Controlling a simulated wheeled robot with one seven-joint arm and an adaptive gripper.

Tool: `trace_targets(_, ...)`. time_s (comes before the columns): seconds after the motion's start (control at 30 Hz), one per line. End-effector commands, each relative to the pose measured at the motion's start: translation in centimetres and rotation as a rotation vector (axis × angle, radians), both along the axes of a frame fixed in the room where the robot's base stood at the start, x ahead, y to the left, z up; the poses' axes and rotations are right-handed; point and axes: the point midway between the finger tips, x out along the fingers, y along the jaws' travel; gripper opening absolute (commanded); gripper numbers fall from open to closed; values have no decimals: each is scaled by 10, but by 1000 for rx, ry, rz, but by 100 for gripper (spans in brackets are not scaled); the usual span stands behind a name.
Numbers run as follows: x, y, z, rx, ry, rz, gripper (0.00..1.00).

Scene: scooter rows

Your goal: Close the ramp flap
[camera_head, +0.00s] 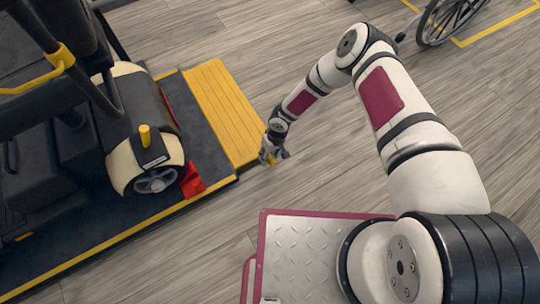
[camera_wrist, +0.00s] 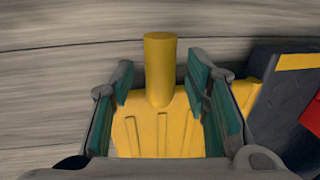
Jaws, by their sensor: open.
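The yellow ramp flap (camera_head: 222,108) is ribbed and appears to lie flat, folded out from the dark platform's edge. It also shows in the wrist view (camera_wrist: 155,133) below and between my fingers. A yellow peg-like handle (camera_wrist: 160,70) stands up at the flap's outer edge. My gripper (camera_head: 273,158) is at the flap's near outer corner in the head view. In the wrist view my gripper (camera_wrist: 165,100) is open, with its teal pads on either side of the handle and gaps on both sides. The head view mostly hides the handle behind my gripper.
A scooter (camera_head: 145,120) stands on the dark platform (camera_head: 100,220) with yellow edging. A red wedge (camera_head: 191,181) sits by its wheel. A wheelchair wheel (camera_head: 452,18) is at the top right. The wooden floor (camera_head: 310,175) right of the flap is clear.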

Motion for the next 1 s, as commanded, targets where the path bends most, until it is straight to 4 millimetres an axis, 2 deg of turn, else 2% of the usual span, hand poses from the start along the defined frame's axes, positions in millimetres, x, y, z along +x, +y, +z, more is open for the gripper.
trace_targets(0.07, 0, 0, 0, 0, 0, 0, 43)
trace_targets(0.2, 0, 0, 0, 0, 0, 0, 11)
trace_targets(0.27, 0, 0, 0, 0, 0, 1, 0)
trace_targets(0.67, -1, 0, 4, -17, -10, 5, 0)
trace_targets(1.0, -3, 5, 22, -111, -76, 14, 0)
